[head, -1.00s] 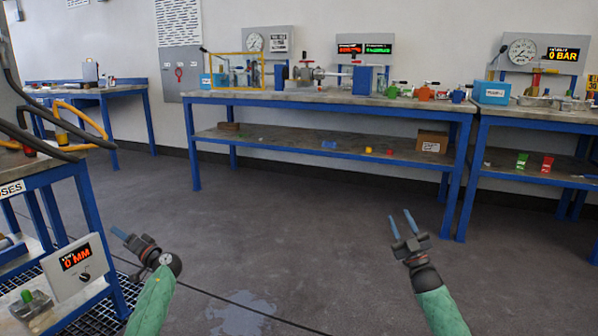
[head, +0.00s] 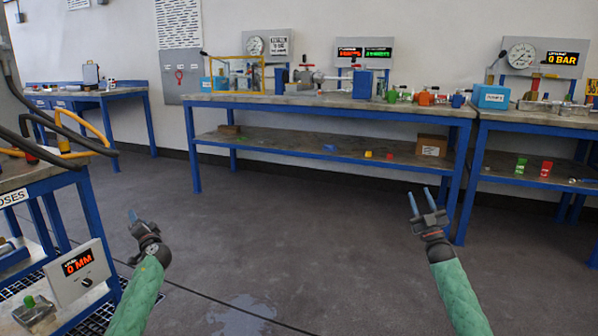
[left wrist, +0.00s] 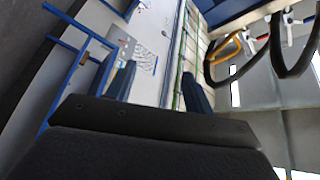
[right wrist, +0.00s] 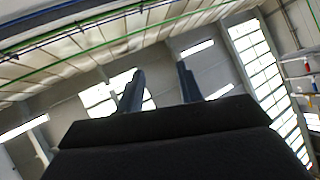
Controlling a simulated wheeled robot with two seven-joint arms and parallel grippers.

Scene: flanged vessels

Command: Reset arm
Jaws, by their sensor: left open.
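My right gripper (head: 421,200) is at the lower right of the head view, in front of the middle bench. Its fingers stand apart with nothing between them, and they also show apart in the right wrist view (right wrist: 160,88). Both wrist views are tilted toward the wall and ceiling. Neither gripper touches anything.
The middle bench (head: 300,98) carries flanged vessels and gauges; its lower shelf (head: 290,146) holds a cardboard box (head: 431,146). A right bench (head: 540,117) stands beside it. At near left is a blue-framed stand with a 0 MM display (head: 77,264). The floor (head: 280,220) between is clear.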

